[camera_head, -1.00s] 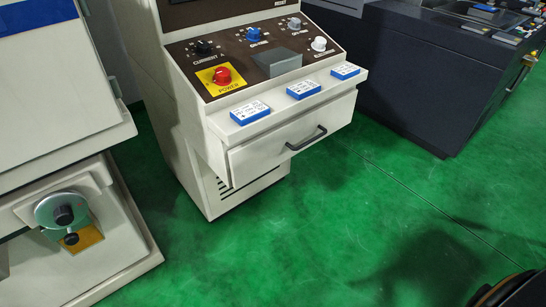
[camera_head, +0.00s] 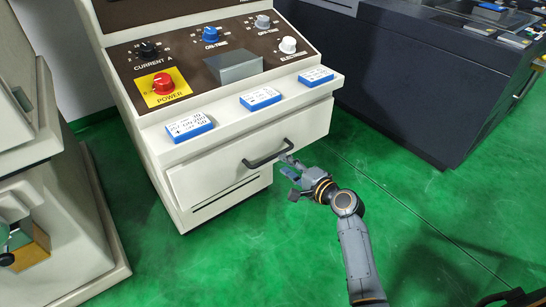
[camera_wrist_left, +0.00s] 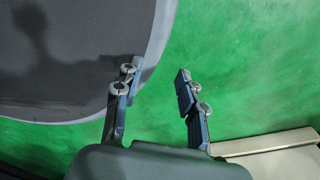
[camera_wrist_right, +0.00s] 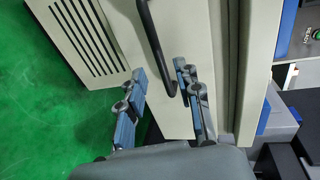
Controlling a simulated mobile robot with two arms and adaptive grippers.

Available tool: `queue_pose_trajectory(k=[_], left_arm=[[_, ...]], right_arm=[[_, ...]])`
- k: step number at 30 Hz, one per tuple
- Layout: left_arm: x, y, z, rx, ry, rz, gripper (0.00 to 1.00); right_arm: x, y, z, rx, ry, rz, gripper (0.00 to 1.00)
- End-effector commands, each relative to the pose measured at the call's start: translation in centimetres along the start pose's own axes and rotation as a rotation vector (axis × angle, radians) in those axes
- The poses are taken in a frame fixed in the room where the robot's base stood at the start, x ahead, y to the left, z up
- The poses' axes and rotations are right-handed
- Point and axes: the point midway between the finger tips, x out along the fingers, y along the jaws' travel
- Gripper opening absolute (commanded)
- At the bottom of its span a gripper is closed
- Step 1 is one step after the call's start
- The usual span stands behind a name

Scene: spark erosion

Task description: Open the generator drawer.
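The generator drawer (camera_head: 215,178) is a cream front panel under the ledge of the control cabinet, with no visible gap showing it pulled out. Its black bar handle (camera_head: 268,153) crosses the front; it also shows in the right wrist view (camera_wrist_right: 154,42). My right gripper (camera_head: 287,176) is by the right end of the handle. In the right wrist view its fingers (camera_wrist_right: 160,78) are spread, with the handle's near end between them, close to the right finger. Contact cannot be told. My left gripper (camera_wrist_left: 157,76) is open and empty above the green floor, outside the head view.
Three blue-and-white boxes (camera_head: 261,98) lie on the ledge above the drawer. Above them are knobs and a red power button (camera_head: 163,84). A cream machine (camera_head: 60,220) stands at left, a dark machine (camera_head: 420,75) at right. Green floor in front is clear.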

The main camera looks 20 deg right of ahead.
Motion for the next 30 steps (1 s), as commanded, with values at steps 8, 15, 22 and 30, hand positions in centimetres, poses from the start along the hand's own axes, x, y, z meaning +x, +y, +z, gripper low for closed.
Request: queue_pose_trajectory(k=[8, 15, 22, 30], left_arm=[[0.5, 0.8, -0.3, 0.000, 0.006, 0.009, 0.40], [0.6, 1.6, -0.9, 0.003, 0.014, 0.019, 0.40], [0.6, 1.4, -0.9, 0.003, 0.015, 0.017, 0.40], [0.6, 0.9, -0.8, 0.002, 0.014, 0.011, 0.40]], right_arm=[[5.4, 0.1, 0.0, -0.001, -0.001, 0.001, 0.34], [7.3, 0.1, 0.0, -0.002, 0.000, 0.003, 0.34], [7.4, 0.1, 0.0, -0.002, 0.001, 0.002, 0.34], [7.4, 0.1, 0.0, -0.002, 0.001, 0.002, 0.00]])
